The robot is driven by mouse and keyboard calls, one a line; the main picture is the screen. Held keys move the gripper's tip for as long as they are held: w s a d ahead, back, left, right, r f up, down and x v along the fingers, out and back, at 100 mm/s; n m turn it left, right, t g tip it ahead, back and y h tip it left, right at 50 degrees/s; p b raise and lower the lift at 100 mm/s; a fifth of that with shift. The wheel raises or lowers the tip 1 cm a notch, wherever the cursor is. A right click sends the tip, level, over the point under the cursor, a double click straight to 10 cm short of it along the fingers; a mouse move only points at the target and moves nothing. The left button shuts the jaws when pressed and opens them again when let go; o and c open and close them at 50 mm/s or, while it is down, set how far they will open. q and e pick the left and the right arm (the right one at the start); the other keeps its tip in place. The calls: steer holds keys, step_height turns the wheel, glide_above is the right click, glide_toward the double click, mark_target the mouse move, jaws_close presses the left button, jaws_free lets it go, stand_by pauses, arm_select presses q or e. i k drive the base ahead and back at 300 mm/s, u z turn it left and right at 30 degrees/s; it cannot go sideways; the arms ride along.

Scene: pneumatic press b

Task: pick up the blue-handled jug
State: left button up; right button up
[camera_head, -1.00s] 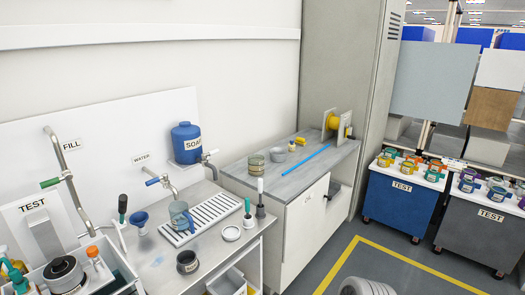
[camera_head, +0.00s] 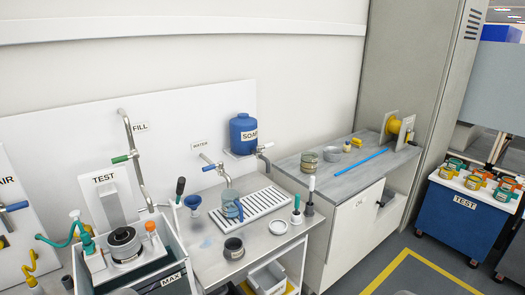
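The blue-handled jug (camera_head: 229,204) is a small clear, bluish jug standing upright at the left end of the drain grate (camera_head: 262,203), below the water tap (camera_head: 212,166). Its blue handle (camera_head: 239,209) faces right and toward the front. I cannot tell whether there is liquid in it. Neither of my grippers is in view.
A blue funnel (camera_head: 193,203) is left of the jug. A dark cup (camera_head: 233,248) and a white dish (camera_head: 278,227) are in front. Brushes (camera_head: 296,212) stand to the right. A blue soap tank (camera_head: 243,133) hangs behind. The test unit (camera_head: 124,245) is at left.

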mark_target(232, 208)
steer(key=z, duration=0.55)
steer(key=k, duration=1.3)
steer(key=z, duration=0.45)
steer(key=i, duration=1.7)
steer(key=u, duration=1.55)
steer(key=i, duration=1.05)
steer(key=u, duration=1.15)
